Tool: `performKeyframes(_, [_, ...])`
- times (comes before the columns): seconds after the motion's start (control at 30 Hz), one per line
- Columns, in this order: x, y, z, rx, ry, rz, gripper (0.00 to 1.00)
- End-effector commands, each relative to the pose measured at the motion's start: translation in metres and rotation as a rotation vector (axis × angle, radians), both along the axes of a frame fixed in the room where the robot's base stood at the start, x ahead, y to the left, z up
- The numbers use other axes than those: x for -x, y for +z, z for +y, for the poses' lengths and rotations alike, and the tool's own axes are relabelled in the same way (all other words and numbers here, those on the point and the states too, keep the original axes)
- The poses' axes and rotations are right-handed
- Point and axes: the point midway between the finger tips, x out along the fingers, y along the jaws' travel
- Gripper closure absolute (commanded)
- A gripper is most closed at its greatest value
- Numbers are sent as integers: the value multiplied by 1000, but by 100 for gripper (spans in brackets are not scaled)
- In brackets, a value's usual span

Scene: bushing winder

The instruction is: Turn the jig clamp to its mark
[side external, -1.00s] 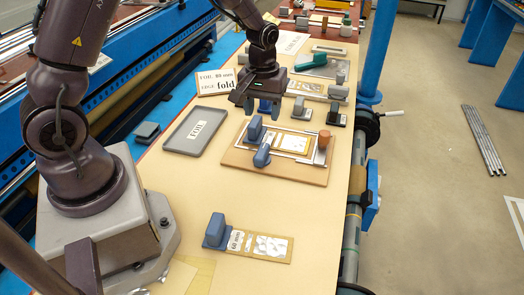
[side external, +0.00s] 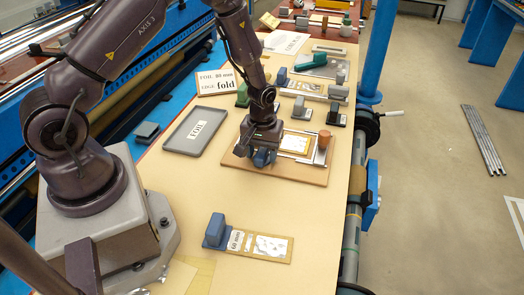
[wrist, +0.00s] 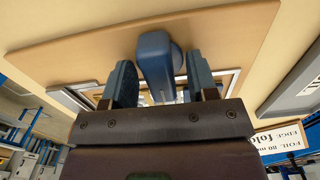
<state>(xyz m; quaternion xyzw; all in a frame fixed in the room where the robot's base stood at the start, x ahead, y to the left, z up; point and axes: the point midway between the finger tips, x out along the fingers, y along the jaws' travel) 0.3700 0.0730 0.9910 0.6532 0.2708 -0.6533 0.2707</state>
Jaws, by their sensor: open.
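The jig is a wooden board (side external: 300,177) with a metal frame around a gold-edged plate (side external: 297,142). A blue jig clamp handle (wrist: 155,65) stands upright at the jig's near left part. My gripper (side external: 257,156) is lowered over it, pointing down and hiding most of it in the side view. In the wrist view the open fingers of my gripper (wrist: 159,72) stand on either side of the handle. A narrow gap shows on each side. A brown knob (side external: 324,138) stands at the frame's right end. I cannot make out the clamp's mark.
A grey tray labelled FOIL (side external: 197,130) lies left of the jig. A sign reading "FOIL 80 mm, EDGE fold" (side external: 215,83) stands behind it. A blue block with a 60 mm plate (side external: 258,244) lies in front. Several small blocks stand behind the jig.

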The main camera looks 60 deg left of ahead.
Motion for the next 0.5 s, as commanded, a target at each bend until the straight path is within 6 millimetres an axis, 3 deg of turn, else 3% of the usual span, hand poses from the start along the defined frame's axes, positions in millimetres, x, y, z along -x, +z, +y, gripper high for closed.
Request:
performKeyframes(0.2, [0,0,0,0,0,0,47])
performKeyframes(0.43, [0,0,0,0,0,0,100])
performKeyframes(0.5, [0,0,0,0,0,0,100])
